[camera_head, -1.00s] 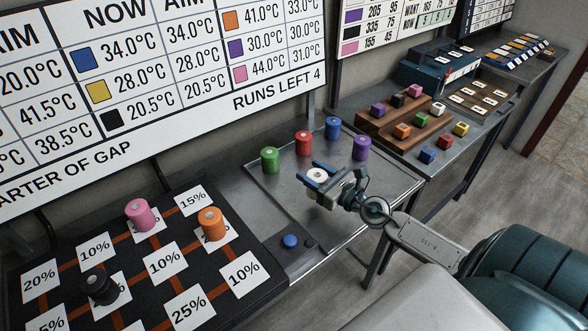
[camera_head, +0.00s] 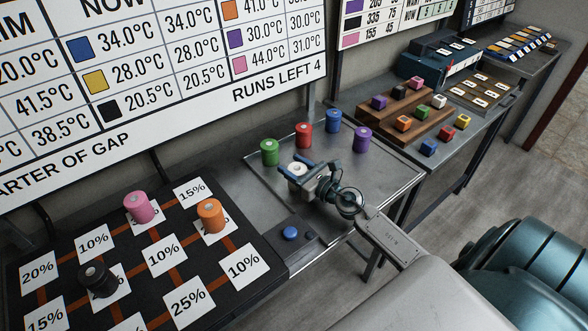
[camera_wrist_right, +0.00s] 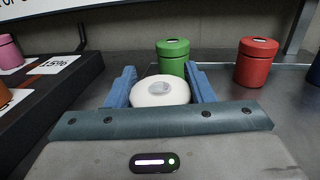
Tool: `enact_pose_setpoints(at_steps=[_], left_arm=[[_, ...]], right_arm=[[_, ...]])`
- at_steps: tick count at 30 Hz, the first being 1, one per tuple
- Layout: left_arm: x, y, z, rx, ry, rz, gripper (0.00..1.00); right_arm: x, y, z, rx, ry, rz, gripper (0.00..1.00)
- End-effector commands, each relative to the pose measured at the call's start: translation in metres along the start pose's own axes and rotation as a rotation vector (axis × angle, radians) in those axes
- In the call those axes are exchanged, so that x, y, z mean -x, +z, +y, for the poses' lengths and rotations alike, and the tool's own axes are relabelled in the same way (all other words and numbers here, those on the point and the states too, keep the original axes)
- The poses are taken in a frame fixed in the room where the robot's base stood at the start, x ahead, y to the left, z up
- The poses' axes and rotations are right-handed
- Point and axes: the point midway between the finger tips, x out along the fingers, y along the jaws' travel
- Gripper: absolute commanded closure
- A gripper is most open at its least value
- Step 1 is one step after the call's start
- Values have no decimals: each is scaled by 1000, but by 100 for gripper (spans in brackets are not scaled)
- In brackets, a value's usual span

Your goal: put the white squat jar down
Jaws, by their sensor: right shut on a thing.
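The white squat jar (camera_head: 296,170) is between the blue fingers of my right gripper (camera_head: 309,169), over the grey metal tray on the table. In the right wrist view the jar (camera_wrist_right: 161,91) shows its round white top with a grey centre, with a finger of the right gripper (camera_wrist_right: 162,88) on each side. The gripper is shut on it. Whether the jar's base touches the tray cannot be told, since its lower part is hidden. My left gripper is not in view.
A green jar (camera_head: 269,152) stands just behind the white jar. Red (camera_head: 304,134), blue (camera_head: 333,120) and purple (camera_head: 362,139) jars stand farther right on the tray (camera_head: 390,185). A blue button (camera_head: 290,233) is in front. A black percentage board (camera_head: 70,255) holds pink, orange and black jars.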

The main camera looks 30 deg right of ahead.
Motion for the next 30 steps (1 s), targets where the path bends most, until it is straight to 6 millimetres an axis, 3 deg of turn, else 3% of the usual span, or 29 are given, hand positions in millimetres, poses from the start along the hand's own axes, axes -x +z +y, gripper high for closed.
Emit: enact_pose_setpoints(at_steps=[6, 7, 10, 21, 30], left_arm=[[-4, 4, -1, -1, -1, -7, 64], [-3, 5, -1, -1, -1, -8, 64], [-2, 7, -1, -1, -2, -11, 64], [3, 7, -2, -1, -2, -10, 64], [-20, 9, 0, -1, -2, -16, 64]], right_arm=[[0, -4, 0, 0, 0, 0, 78], [0, -3, 0, 0, 0, 0, 48], [0, -2, 0, 0, 0, 0, 30], [0, 3, 0, 1, 0, 0, 30], [48, -5, 0, 4, 3, 5, 30]])
